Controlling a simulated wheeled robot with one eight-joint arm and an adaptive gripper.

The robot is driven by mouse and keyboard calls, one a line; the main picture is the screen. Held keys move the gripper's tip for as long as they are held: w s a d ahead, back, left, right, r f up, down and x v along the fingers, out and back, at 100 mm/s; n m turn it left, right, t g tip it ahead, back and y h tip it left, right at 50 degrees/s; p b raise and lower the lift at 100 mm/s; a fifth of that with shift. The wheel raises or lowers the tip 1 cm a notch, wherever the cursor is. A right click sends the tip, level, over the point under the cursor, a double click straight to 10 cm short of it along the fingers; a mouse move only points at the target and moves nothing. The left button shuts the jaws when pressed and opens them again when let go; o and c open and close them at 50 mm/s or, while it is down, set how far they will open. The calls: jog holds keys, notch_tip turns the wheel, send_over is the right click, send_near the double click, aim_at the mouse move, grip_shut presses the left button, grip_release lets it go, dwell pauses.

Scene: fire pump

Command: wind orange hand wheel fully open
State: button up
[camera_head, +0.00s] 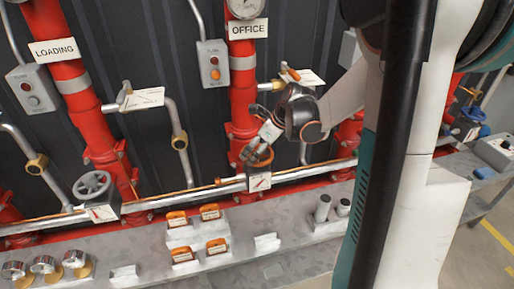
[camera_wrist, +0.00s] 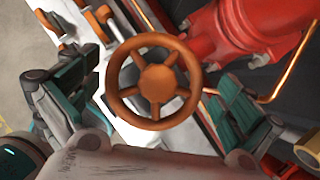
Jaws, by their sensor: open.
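The orange hand wheel (camera_wrist: 157,84) is in the middle of the wrist view, seen face on with its spokes and hub clear. In the head view the wheel (camera_head: 266,158) is partly hidden behind my gripper (camera_head: 252,150), at the foot of the red OFFICE pipe. In the wrist view my gripper (camera_wrist: 155,103) is open, with one finger left of the wheel and one right of it. Both fingers look apart from the rim. Whether the fingertips reach the depth of the rim cannot be told.
A grey hand wheel (camera_head: 93,186) stands at the left under the LOADING sign (camera_head: 54,51). Red pipes and a silver rail (camera_head: 215,191) run close by the orange wheel.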

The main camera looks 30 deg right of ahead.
jog(key=m, duration=0.1)
jog(key=m+h, duration=0.1)
jog(key=shift+s+a+m+t, duration=0.1)
jog(key=shift+a+m+t, duration=0.05)
jog(key=shift+m+t, duration=0.2)
jog(key=m+h, duration=0.3)
jog(key=m, duration=0.2)
jog(key=c, duration=1.1)
jog(key=n+y, duration=0.1)
jog(key=n, duration=0.1)
jog(key=n+y, duration=0.2)
jog(key=n, duration=0.1)
jog(key=shift+d+n, duration=0.2)
jog(key=shift+n, duration=0.15)
jog(key=shift+n+y, duration=0.6)
jog(key=shift+n, duration=0.5)
